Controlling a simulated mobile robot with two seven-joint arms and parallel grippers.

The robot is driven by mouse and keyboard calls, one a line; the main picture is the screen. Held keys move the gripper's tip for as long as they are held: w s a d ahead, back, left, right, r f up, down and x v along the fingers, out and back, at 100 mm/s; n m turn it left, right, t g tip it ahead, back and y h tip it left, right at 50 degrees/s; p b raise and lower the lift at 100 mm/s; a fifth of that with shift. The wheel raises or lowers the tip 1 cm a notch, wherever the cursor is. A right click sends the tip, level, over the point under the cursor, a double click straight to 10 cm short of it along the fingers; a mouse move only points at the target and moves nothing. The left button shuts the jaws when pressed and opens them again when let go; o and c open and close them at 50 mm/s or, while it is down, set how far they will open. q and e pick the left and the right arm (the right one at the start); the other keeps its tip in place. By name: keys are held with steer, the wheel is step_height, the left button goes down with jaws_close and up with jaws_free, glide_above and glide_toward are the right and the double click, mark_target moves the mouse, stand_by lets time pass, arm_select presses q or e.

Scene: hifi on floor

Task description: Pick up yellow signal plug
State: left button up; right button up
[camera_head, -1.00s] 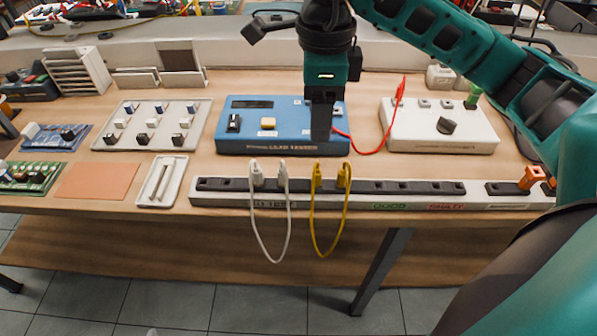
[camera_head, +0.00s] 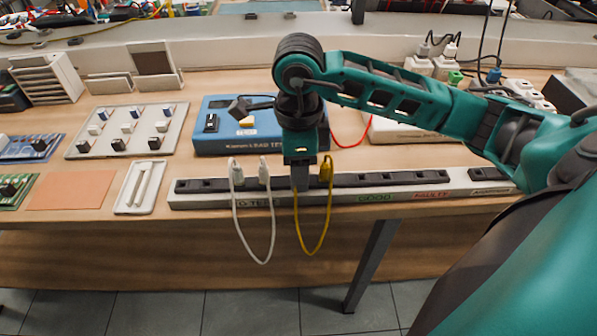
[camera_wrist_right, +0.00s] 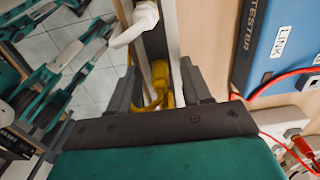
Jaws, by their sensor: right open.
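A yellow cord (camera_head: 313,252) hangs in a loop in front of the long socket strip (camera_head: 220,201). One yellow plug (camera_head: 326,168) stands upright in the strip, just right of my right gripper (camera_head: 300,187). The cord's other end is hidden behind the gripper in the head view. In the right wrist view a yellow plug (camera_wrist_right: 161,74) shows between the two open fingers of the right gripper (camera_wrist_right: 160,85), with yellow cord near it. I cannot tell whether a finger touches it. My left gripper is not in view.
A white cord with two white plugs (camera_head: 237,175) stands in the strip close left of the gripper; one white plug (camera_wrist_right: 140,22) also shows in the wrist view. A blue tester box (camera_head: 215,143) with a red lead (camera_head: 352,146) lies behind. A small white tray (camera_head: 140,187) is left.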

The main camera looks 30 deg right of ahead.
steer(key=shift+c, duration=0.3)
jaws_close()
stand_by(0.4)
